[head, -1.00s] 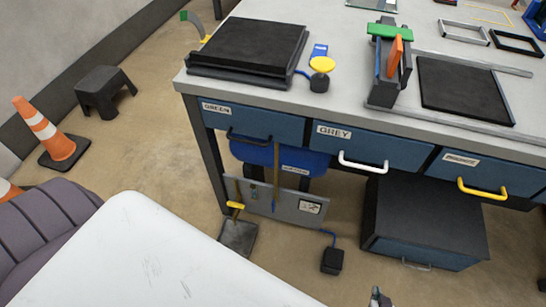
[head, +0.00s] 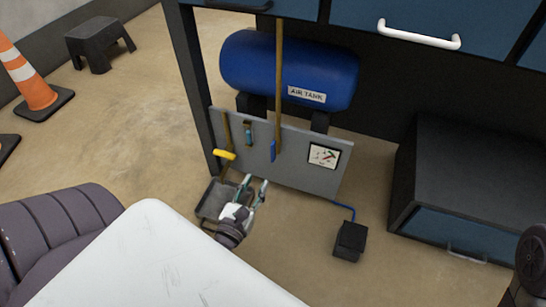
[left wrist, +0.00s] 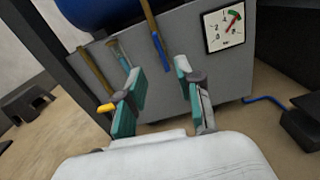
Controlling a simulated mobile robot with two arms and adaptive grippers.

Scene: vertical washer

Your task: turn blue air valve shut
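The blue air valve handle (head: 273,150) is on a thin brass pipe in front of a grey panel (head: 300,163) under the workbench. The handle hangs nearly upright, roughly in line with the pipe. It also shows in the left wrist view (left wrist: 162,53), beyond and between the fingers. My left gripper (head: 255,188) is low in front of the panel, below and left of the blue handle. The left wrist view shows the same open fingers (left wrist: 158,92). My right gripper is not seen.
A yellow valve handle (head: 224,155) and a small teal fitting (head: 248,133) are left of the blue handle. A pressure gauge (head: 324,156) is right. The blue air tank (head: 290,70) is behind. A grey tray (head: 212,200) and black pedal (head: 350,240) stand on the floor.

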